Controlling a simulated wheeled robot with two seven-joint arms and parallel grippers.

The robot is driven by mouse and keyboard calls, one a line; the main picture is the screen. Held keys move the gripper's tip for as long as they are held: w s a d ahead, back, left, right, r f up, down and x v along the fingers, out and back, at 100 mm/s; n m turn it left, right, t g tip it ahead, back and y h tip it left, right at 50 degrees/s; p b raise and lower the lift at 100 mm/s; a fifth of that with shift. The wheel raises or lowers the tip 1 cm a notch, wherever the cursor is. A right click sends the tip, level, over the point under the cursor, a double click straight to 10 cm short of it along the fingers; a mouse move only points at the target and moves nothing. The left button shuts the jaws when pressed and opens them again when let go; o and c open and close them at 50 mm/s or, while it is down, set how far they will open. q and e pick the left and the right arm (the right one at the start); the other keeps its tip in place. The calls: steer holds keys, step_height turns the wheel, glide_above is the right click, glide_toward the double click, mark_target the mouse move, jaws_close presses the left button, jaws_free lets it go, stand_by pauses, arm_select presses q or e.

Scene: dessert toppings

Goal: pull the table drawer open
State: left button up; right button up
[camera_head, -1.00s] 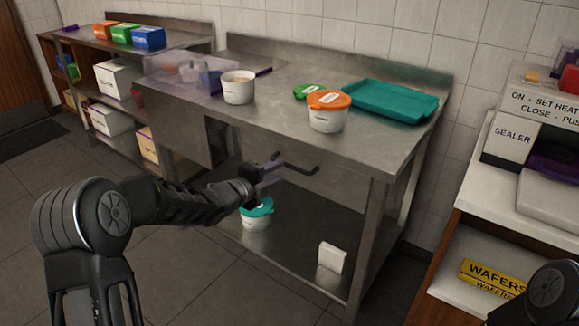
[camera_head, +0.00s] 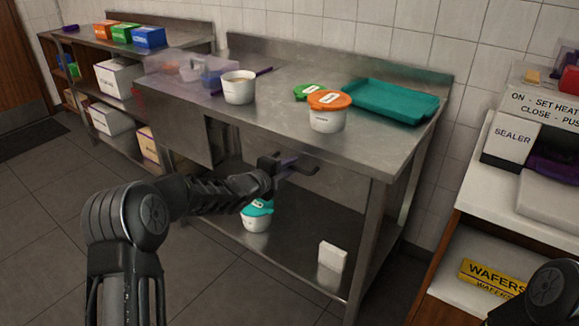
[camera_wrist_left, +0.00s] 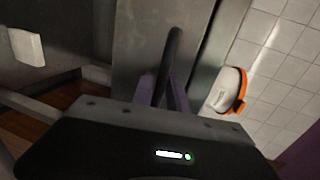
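The steel table (camera_head: 262,122) has a dark bar handle (camera_head: 308,169) below the front edge of its top. The drawer behind the handle shows no clear gap, and my arm partly covers this area. My left gripper (camera_head: 286,165) is at the left part of the handle, purple fingers pointing at it. In the left wrist view the handle (camera_wrist_left: 173,50) runs as a dark bar between the two purple fingers (camera_wrist_left: 161,92), which stand apart. Contact with the bar is not clear. My right gripper is out of view.
On the tabletop stand a white tub (camera_head: 238,90), an orange-lidded tub (camera_head: 328,112), a green lid (camera_head: 305,92), a teal tray (camera_head: 392,102) and a clear bin (camera_head: 185,68). A teal-lidded tub (camera_head: 256,218) and white box (camera_head: 332,256) are on the lower shelf.

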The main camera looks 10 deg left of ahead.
arm_select(q)
jaws_close()
steer(key=shift+f, duration=0.1)
stand_by(0.9)
